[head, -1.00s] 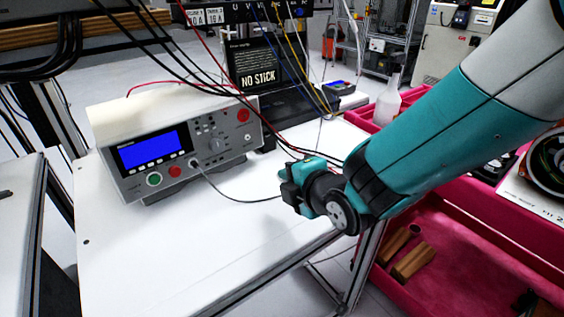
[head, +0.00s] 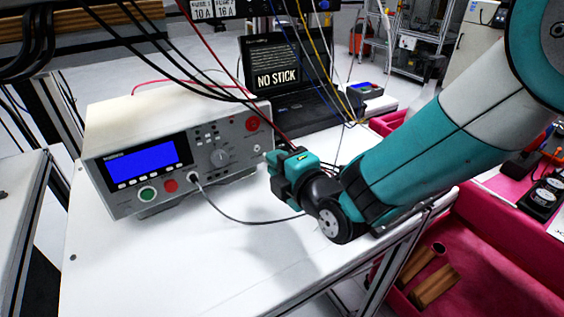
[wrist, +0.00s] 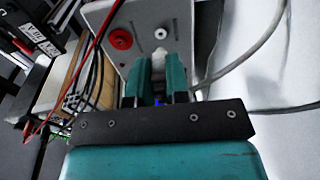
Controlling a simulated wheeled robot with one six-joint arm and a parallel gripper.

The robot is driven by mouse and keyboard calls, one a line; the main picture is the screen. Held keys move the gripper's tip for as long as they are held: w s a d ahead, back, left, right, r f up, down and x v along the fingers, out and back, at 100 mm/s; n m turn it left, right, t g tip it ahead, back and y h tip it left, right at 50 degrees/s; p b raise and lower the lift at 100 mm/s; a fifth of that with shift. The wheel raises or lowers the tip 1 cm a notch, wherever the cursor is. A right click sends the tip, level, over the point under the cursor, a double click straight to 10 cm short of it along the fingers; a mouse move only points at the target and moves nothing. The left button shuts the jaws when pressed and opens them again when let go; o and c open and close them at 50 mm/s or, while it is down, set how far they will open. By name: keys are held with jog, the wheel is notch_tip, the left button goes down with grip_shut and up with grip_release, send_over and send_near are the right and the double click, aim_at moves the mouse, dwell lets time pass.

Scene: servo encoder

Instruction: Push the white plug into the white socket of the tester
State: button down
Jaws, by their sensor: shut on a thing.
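The grey tester (head: 145,120) with a blue screen stands on the white table. In the wrist view its white socket (wrist: 160,34) shows straight ahead of the fingertips, with a red socket (wrist: 120,40) to its left. My gripper (wrist: 159,62) is shut on the white plug (wrist: 158,60), which shows only partly between the teal fingers. The plug tip points at the white socket; I cannot tell whether they touch.
A grey cable (head: 235,218) runs from the tester's front across the table toward my gripper. Red and black leads hang over the tester. A laptop (head: 290,90) stands behind. The table's front left (head: 140,265) is clear.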

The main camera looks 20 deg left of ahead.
jog(key=shift+w+a+p, duration=0.3)
jog(key=shift+w+a, duration=0.05)
jog(key=shift+a, duration=0.2)
jog(key=shift+b+x, duration=0.35)
jog(key=shift+x, duration=0.55)
jog(key=shift+w+a+f, duration=0.2)
jog(key=shift+w+a, duration=0.05)
jog(key=shift+a, duration=0.15)
jog(key=shift+w+b, duration=0.1)
jog(key=shift+b, duration=1.15)
dwell(0.3)
jog(key=shift+w, duration=0.1)
dwell(0.3)
jog(key=c, duration=1)
grip_release()
